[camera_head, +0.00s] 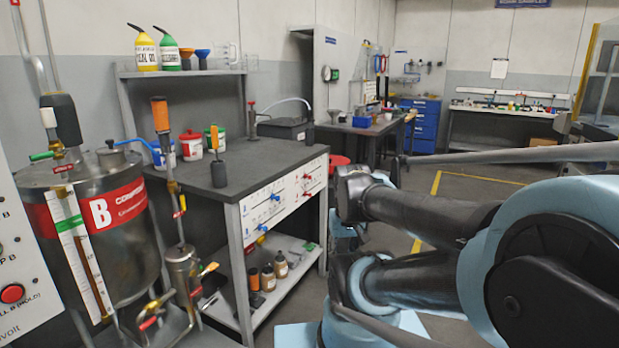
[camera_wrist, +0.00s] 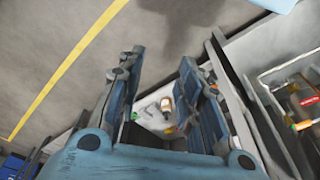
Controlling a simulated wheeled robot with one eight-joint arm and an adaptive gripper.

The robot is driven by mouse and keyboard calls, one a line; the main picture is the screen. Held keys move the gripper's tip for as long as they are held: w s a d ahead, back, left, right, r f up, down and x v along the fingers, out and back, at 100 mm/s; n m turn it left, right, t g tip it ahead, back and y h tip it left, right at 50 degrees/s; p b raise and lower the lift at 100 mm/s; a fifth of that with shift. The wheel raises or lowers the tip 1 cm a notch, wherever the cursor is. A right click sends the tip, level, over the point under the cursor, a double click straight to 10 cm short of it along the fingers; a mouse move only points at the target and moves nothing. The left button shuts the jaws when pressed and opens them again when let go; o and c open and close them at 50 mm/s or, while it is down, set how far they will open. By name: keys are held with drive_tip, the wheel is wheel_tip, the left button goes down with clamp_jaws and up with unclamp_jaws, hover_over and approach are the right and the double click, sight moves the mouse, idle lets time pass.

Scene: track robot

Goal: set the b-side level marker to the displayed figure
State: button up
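A steel tank (camera_head: 135,262) with a red band and a large letter B stands at the left in the head view. An upright white scale strip (camera_head: 88,275) with a green band is on its front, beside a brownish sight tube. No displayed figure is readable. My gripper (camera_wrist: 165,92) shows in the wrist view with its two blue fingers apart and nothing held between them. It is away from the tank, above the floor beside the bench.
A dark-topped bench (camera_head: 235,165) with bottles on its lower shelf stands right of the tank. A pump with an orange handle (camera_head: 160,115) stands between them. A control panel (camera_head: 20,270) with a red button is at the left edge. Yellow-lined floor (camera_head: 440,205) is open behind my arm.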

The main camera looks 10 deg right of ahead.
sight(311, 178)
drive_tip(key=shift+w+a, duration=0.1)
drive_tip(key=shift+w, duration=0.45)
drive_tip(key=shift+o, duration=0.4)
drive_tip(key=w+a+r+n+t+y, duration=0.1)
drive_tip(key=w+r+n+y, duration=0.15)
drive_tip(key=w, duration=0.65)
drive_tip(key=w+a+r+n+y, duration=0.1)
drive_tip(key=w+a+r+y, duration=0.15)
drive_tip(key=w, duration=0.65)
drive_tip(key=w+r+n+t+y, duration=0.1)
drive_tip(key=w+r+n+y, duration=0.2)
drive_tip(key=w, duration=0.7)
drive_tip(key=w+d+f+n+t+y, duration=0.2)
drive_tip(key=w+d+f+t+y, duration=0.1)
drive_tip(key=w+d, duration=0.55)
drive_tip(key=w+d+f+n+t+y, duration=0.2)
drive_tip(key=w+d+f+t+y, duration=0.15)
drive_tip(key=w+d, duration=0.55)
drive_tip(key=x, duration=1.8)
drive_tip(key=shift+w+a, duration=0.1)
drive_tip(key=shift+a, duration=0.1)
